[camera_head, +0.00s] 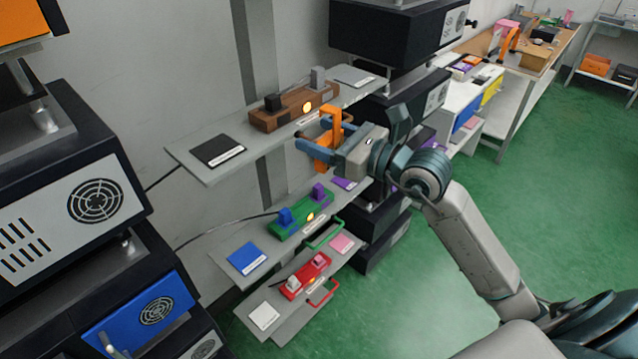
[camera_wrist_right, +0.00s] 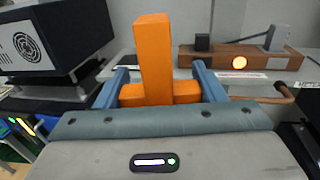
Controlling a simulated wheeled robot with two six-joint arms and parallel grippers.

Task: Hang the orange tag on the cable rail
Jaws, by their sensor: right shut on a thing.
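The orange tag (camera_head: 330,120) is a blocky piece with an upright bar and a crosspiece. It also shows in the wrist view (camera_wrist_right: 153,60), with the crosspiece between the blue fingers. My right gripper (camera_head: 318,143) is shut on the tag and holds it in front of the top shelf, near the brown lever fixture (camera_head: 293,105). In the wrist view, that fixture (camera_wrist_right: 240,60) is behind the tag, to the right. I cannot tell for sure which part is the cable rail. My left gripper is not in view.
The top shelf (camera_head: 190,162) holds the brown fixture with a lit orange lamp. A green fixture (camera_head: 300,218) and a red fixture (camera_head: 306,276) sit lower, with handles sticking out. Black equipment cabinets (camera_head: 70,150) flank the shelves. Green floor (camera_head: 520,200) is open at right.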

